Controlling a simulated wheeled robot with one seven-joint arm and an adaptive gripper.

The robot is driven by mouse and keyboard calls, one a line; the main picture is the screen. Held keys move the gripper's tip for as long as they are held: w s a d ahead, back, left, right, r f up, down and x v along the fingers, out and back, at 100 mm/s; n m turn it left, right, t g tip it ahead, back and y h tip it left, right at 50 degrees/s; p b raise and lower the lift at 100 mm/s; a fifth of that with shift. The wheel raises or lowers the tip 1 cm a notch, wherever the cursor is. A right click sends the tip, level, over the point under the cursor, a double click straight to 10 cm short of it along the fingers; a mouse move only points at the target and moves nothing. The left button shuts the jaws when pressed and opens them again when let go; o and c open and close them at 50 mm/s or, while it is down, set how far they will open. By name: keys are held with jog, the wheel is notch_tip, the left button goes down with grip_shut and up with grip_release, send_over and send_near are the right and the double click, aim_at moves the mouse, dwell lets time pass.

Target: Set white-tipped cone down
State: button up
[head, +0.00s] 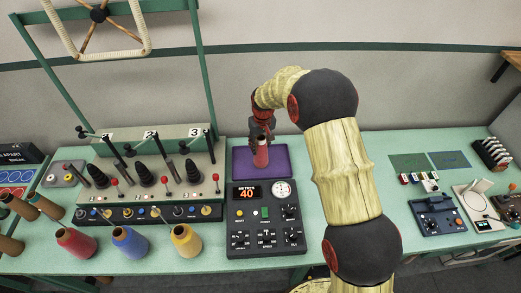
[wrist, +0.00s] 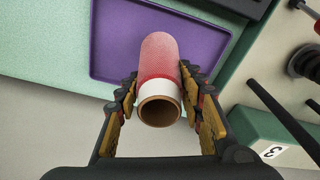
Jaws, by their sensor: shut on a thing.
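My gripper (head: 261,136) points down over the purple tray (head: 282,163) on the green table, behind the control box. It is shut on a red cone (head: 261,157). In the wrist view, my gripper (wrist: 159,90) has one finger on each side of the cone (wrist: 160,55). A white band circles the cone near its open brown tube end, which faces the camera. The purple tray (wrist: 107,40) lies beyond the cone's far end. The fingers hide parts of the cone's sides. I cannot tell whether its base touches the tray.
A control box (head: 265,240) reading 40 stands in front of the tray. A lever panel (head: 150,180) is close on the left. The table right of the tray looks partly clear behind my arm.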

jog(key=shift+f, duration=1.55)
jog(key=shift+f, duration=0.2)
jog(key=o, duration=1.3)
